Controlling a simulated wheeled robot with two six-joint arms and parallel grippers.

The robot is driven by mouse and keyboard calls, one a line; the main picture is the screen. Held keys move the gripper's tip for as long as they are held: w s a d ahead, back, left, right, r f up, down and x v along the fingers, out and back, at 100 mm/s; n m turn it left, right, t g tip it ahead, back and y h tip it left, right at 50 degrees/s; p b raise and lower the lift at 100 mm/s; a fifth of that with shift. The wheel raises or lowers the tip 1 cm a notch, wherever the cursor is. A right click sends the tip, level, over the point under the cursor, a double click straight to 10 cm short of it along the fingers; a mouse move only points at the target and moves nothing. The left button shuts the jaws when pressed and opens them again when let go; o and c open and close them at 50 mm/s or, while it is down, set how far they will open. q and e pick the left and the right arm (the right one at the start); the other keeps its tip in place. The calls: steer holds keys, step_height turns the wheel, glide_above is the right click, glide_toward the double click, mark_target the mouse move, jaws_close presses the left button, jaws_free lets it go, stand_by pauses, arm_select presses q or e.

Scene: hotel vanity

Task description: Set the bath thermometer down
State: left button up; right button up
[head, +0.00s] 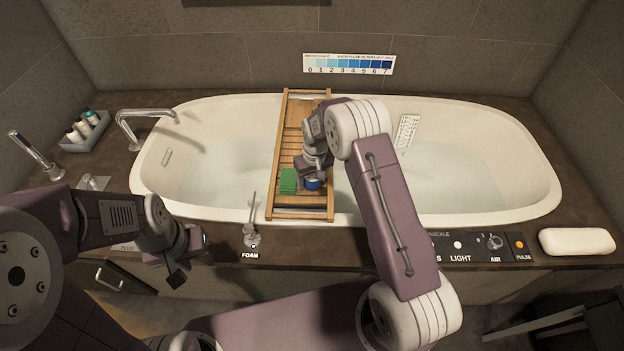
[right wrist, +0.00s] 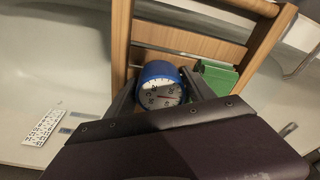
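The bath thermometer, a round blue-rimmed dial with a white face (right wrist: 161,93), sits between the two fingers of my right gripper (right wrist: 160,84). The fingers lie along both its sides and appear to grip it. In the head view its blue body (head: 312,184) is at the near end of the wooden bath tray (head: 286,213), below my right gripper (head: 316,172). I cannot tell whether it touches the slats. My left gripper (head: 188,264) hangs near the tub's front ledge, away from the tray; its finger opening is unclear.
A green block (head: 288,181) stands on the tray just left of the thermometer; it also shows in the right wrist view (right wrist: 217,77). A white perforated piece (head: 407,131) lies in the tub. A foam knob (head: 251,238) is on the ledge. The tray's far part is clear.

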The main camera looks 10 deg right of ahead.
mark_target(314, 178)
steer(key=shift+r, duration=0.1)
steer(key=r+p, duration=0.1)
steer(key=r, duration=0.3)
steer(key=s+r+p, duration=0.1)
steer(key=r, duration=0.3)
steer(key=r+p, duration=0.1)
steer(key=r, duration=0.3)
steer(key=shift+s+d+r, duration=0.1)
steer(key=shift+s, duration=0.15)
steer(key=s+d+r+m, duration=0.1)
steer(key=s, duration=1.1)
steer(key=s+d+r+m, duration=0.1)
steer(key=s+r, duration=0.1)
steer(key=s, duration=0.9)
step_height(314, 178, up, 15)
steer(key=p, duration=1.5)
steer(key=shift+d+f, duration=0.15)
steer(key=shift+f, duration=0.05)
